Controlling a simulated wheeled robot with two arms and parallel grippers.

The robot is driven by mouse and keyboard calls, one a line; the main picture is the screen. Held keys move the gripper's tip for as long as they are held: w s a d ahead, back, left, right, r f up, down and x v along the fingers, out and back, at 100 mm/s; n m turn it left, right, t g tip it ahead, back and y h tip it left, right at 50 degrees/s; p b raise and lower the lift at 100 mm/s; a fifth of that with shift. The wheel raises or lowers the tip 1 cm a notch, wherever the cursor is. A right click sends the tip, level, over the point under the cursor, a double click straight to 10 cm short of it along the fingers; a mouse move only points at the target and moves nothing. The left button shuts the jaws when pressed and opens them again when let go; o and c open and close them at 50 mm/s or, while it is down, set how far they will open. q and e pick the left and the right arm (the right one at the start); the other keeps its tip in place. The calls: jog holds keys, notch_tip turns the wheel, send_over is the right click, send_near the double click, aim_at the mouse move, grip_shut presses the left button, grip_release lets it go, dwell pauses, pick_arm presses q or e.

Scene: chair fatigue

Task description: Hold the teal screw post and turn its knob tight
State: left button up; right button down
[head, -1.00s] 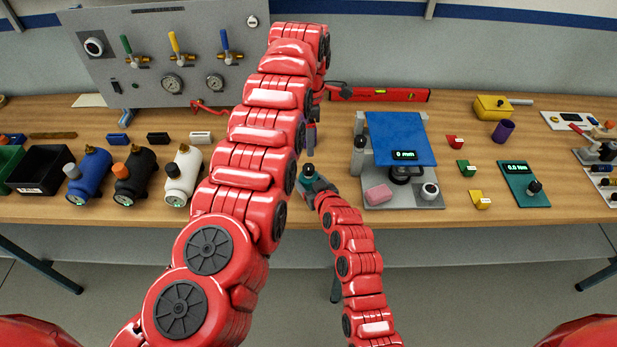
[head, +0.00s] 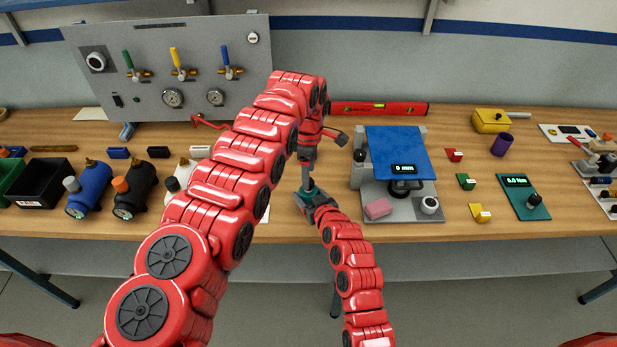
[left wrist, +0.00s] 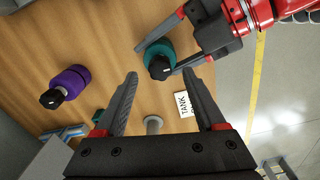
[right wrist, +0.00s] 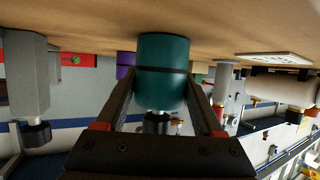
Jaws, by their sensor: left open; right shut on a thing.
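The teal screw post (head: 309,191) stands near the bench's front edge in the head view. It also shows in the left wrist view (left wrist: 153,52) and, large and inverted, in the right wrist view (right wrist: 163,70). Its black knob (left wrist: 160,68) is on top, marked with a white line. My right gripper (head: 317,201) is shut on the post's teal body, with one finger on each side. My left gripper (left wrist: 161,74) is open and empty, pointing down above the post. In the left wrist view the knob lies just past its fingertips, apart from them.
A purple post (left wrist: 67,83) with a black knob stands nearby. A TANK label (left wrist: 184,105) lies on the bench. The blue-plated gauge stand (head: 400,145) is to the right, and white, black and blue (head: 90,185) canisters are to the left. The valve panel (head: 170,65) stands behind.

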pick_arm(q)
notch_tip(320, 180, down, 2)
jog(key=shift+f, duration=0.2)
grip_shut()
